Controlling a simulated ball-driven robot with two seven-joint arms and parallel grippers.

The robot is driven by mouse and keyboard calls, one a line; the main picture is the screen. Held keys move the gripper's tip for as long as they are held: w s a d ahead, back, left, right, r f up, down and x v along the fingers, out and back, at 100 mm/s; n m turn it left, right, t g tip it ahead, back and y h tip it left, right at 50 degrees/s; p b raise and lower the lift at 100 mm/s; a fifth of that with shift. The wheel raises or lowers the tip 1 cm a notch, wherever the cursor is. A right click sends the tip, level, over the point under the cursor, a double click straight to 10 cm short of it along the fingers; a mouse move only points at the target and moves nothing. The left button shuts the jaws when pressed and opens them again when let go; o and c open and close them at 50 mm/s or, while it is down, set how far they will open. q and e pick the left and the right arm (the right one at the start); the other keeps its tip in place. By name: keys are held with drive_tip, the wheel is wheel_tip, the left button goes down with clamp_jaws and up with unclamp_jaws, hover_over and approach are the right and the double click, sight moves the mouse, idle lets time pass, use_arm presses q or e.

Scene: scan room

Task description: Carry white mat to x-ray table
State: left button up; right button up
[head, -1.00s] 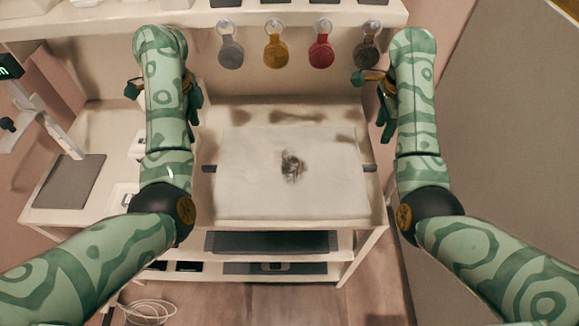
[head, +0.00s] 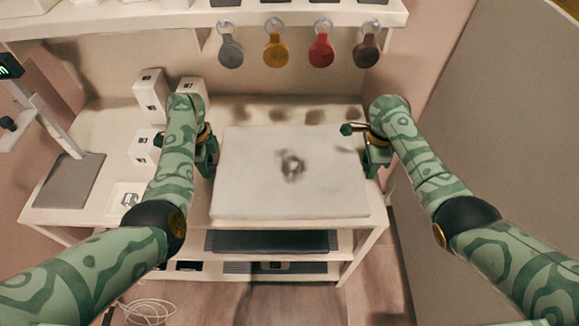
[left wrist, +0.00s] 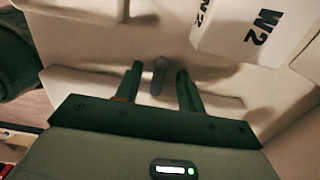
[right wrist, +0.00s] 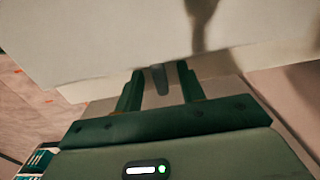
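The white mat (head: 250,185) is a thick, pale slab with a dark smudge in its middle, lying flat on the white bench in the head view. A short grey handle on its left side (left wrist: 160,74) shows in the left wrist view, and one on its right side (right wrist: 159,78) in the right wrist view. My left gripper (head: 208,158) is open at the left edge, its fingers on either side of that handle with gaps. My right gripper (head: 376,160) is open at the right edge, likewise around its handle. I cannot identify the x-ray table in view.
White boxes (head: 151,95) stand on the bench left of my left gripper. A grey plate with a stand (head: 68,182) is at far left. Coloured tags (head: 276,50) hang behind the mat under a shelf (head: 130,18). A grey panel (head: 520,130) rises at right.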

use_arm(q)
drive_tip(key=shift+c, duration=0.3)
use_arm(e)
drive_tip(key=shift+c, duration=0.3)
use_arm(q)
clamp_jaws()
use_arm(e)
clamp_jaws()
use_arm(q)
drive_tip(key=shift+r, duration=0.1)
use_arm(e)
drive_tip(key=shift+r, duration=0.1)
